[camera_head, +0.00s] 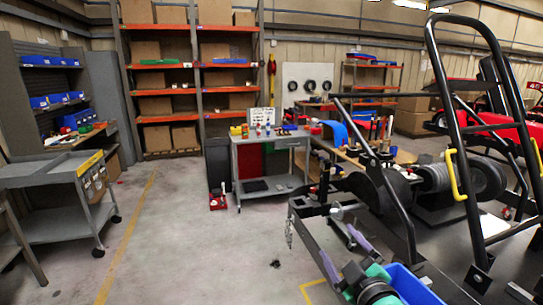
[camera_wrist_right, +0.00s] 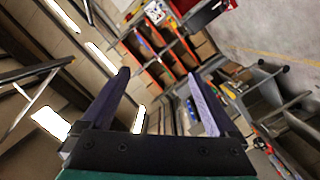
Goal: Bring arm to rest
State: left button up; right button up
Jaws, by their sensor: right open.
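My right gripper (camera_head: 337,240) is at the lower right of the head view, with two purple fingers spread apart and nothing between them. In the right wrist view my right gripper (camera_wrist_right: 158,73) also shows open and empty, its fingers pointing away toward the room, which appears tilted. The gripper looks to be held in front of the black kart frame (camera_head: 310,240); I cannot tell the exact gap. My left gripper is not in view.
A blue bin (camera_head: 414,287) shows right beside my right gripper. A black roll-cage bar (camera_head: 436,90) with yellow handles rises at the right. A grey cart (camera_head: 262,140) stands mid-room, a grey trolley (camera_head: 45,172) at left.

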jog(key=s+d+f+m+g+h, duration=0.1)
jog(key=s+d+f+m+g, duration=0.3)
jog(key=f, duration=0.4)
jog(key=s+d+f+m+g+h, duration=0.25)
jog(key=s+f, duration=0.25)
jog(key=f, duration=0.4)
jog(key=s+d+f+m+g+y, duration=0.1)
jog(key=s+f+g, duration=0.25)
jog(key=s, duration=0.35)
jog(key=s+f+m+g, duration=0.2)
jog(key=s+f+g, duration=0.1)
jog(key=s+f, duration=0.25)
notch_tip(320, 180, down, 24)
jog(key=s+g+b, duration=0.2)
jog(key=s, duration=0.1)
jog(key=s+d+f+b, duration=0.1)
jog(key=s+d+f, duration=0.2)
jog(key=s+f, duration=1.2)
jog(key=shift+s+f+n+g, duration=0.25)
jog(key=shift+s+n+g, duration=0.2)
jog(key=shift+s, duration=0.25)
